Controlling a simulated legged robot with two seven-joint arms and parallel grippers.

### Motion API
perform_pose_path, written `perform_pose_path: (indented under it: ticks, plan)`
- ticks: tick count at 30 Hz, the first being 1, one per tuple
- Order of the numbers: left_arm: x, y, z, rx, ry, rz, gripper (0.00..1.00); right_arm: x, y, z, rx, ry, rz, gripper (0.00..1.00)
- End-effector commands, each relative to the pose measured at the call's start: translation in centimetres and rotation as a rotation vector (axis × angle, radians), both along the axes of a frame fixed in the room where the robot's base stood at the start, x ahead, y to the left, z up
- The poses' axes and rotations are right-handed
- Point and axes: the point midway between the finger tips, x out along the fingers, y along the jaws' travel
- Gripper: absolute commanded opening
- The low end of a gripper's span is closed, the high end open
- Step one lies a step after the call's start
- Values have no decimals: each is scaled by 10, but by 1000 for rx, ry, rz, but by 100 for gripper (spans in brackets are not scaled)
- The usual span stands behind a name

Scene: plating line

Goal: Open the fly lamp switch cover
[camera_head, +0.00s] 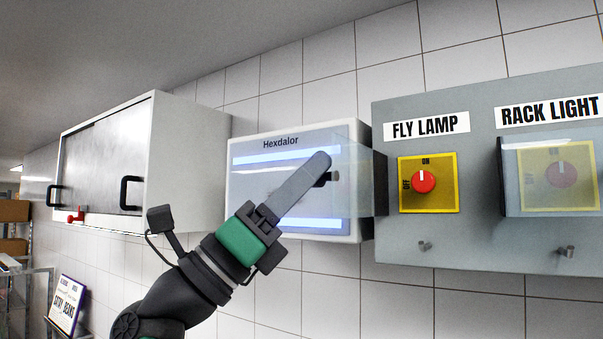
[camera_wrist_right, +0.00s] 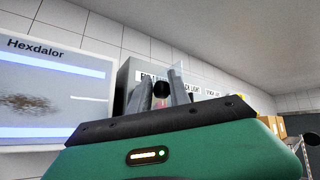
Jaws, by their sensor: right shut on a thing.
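The fly lamp switch (camera_head: 424,183) is a red knob on a yellow plate under the FLY LAMP label (camera_head: 431,126). Nothing covers its front. Its clear cover (camera_head: 362,185) is swung out to the left of the switch, in front of the Hexdalor unit. My right gripper (camera_head: 323,170) is at the cover's outer edge, shut on its dark knob. In the right wrist view the dark knob (camera_wrist_right: 161,90) shows between the two fingers. My left gripper is in neither view.
The rack light switch (camera_head: 562,174) sits behind its own closed clear cover (camera_head: 520,195) at right. The Hexdalor unit (camera_head: 250,190) is on the wall behind my gripper. A white cabinet (camera_head: 180,150) with dark handles hangs at left.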

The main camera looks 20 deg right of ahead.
Motion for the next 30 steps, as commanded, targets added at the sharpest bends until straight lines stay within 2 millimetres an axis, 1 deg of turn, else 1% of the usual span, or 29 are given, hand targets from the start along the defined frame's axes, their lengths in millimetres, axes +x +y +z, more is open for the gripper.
perform_pose_path:
  ticks: [4, 19, 20, 24, 25, 30]
  plan:
    - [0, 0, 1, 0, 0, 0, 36, 4, -1, 0, 2, 3, 3, 0]
    - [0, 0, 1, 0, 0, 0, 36, 4, -3, -1, 5, 2, 2, 0]
    - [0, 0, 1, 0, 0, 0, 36, 4, -3, -1, 5, 2, 2, 24]
    - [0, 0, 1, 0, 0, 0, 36, 4, -3, -1, 5, 1, 1, 42]
    - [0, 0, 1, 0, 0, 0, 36, 3, -3, -1, 4, 1, 1, 44]
    - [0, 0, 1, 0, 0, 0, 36, 3, -1, -1, 4, 1, 1, 44]
